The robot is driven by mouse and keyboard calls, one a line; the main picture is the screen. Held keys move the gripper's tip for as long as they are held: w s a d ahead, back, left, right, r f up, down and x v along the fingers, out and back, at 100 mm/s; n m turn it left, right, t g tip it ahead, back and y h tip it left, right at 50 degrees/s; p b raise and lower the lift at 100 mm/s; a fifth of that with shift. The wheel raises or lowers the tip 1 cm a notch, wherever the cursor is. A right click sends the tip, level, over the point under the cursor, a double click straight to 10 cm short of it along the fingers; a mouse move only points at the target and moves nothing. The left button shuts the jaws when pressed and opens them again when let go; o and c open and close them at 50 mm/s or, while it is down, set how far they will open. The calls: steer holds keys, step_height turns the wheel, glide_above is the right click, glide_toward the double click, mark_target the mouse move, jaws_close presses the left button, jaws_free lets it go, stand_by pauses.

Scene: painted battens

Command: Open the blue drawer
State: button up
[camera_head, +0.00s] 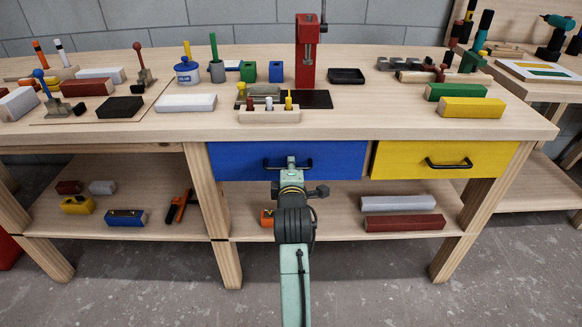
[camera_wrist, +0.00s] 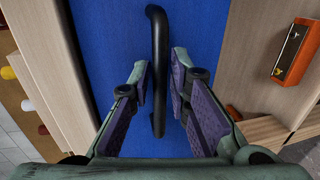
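The blue drawer (camera_head: 235,161) is under the worktop, and its front looks flush with the bench. Its black handle is partly hidden behind my gripper (camera_head: 291,163) in the head view. In the wrist view the blue front (camera_wrist: 205,25) fills the middle, and the black bar handle (camera_wrist: 158,65) runs up and down the picture. My gripper (camera_wrist: 160,75) is open, with one finger on each side of the handle. A gap shows between the handle and the right finger; the left finger is closer, and contact cannot be told.
A yellow drawer (camera_head: 420,160) with a black handle is to the right. The lower shelf holds an orange item (camera_head: 267,217), also in the wrist view (camera_wrist: 293,52), and grey (camera_head: 398,203) and dark red (camera_head: 404,223) battens. The worktop above carries tools and painted blocks.

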jaws_close()
stand_by(0.8)
